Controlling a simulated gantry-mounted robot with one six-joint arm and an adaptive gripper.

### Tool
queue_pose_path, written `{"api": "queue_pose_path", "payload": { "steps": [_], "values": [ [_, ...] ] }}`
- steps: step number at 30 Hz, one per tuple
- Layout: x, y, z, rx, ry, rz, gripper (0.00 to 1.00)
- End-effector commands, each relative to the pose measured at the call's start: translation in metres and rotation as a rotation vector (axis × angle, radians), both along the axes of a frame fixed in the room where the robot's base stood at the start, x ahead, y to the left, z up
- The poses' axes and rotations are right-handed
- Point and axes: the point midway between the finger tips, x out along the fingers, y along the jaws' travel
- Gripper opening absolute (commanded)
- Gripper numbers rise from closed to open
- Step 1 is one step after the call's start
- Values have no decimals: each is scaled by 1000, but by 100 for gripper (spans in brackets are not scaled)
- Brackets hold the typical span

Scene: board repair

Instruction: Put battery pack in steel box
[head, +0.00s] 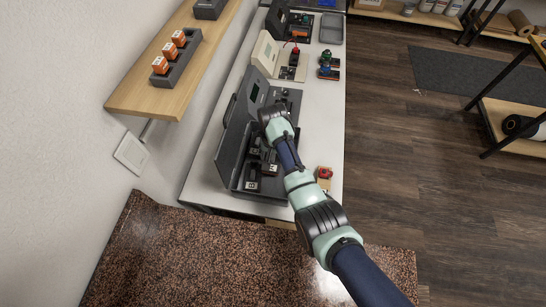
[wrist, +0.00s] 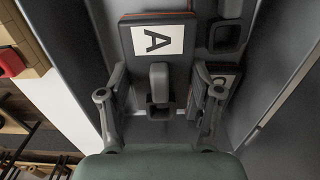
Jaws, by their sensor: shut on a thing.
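A black battery pack with a white "A" label (wrist: 157,41) sits between the two fingers of my gripper (wrist: 160,94) in the wrist view. My gripper is shut on this pack, with one finger along each side. The grey steel box (head: 234,141) stands open on the bench in the head view, lid raised at left. Its wall also shows in the wrist view (wrist: 268,75). My gripper is over the box; whether the held pack touches the floor is unclear. My arm hides part of the box in the head view.
Another pack marked "C" (wrist: 228,78) lies close beside the right finger. Several dark packs (head: 252,184) are in the box's near end. A red part on a wooden block (head: 325,174) stands right of the box. A wall shelf (head: 150,90) overhangs at left.

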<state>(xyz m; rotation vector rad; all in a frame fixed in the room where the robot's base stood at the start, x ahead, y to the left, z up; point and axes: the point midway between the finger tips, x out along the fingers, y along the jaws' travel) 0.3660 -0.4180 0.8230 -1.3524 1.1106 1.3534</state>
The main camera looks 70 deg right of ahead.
Motion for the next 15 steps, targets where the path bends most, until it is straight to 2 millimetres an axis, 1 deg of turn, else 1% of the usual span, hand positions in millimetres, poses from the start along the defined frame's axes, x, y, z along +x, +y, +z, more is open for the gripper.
{"api": "queue_pose_path", "payload": {
  "steps": [5,6,10,11,15],
  "values": [
    [0,0,-4,-1,0,0,1],
    [0,0,-5,0,0,0,66],
    [0,0,-5,0,0,0,87],
    [0,0,-5,0,0,0,89],
    [0,0,-5,0,0,0,89]
  ]
}}
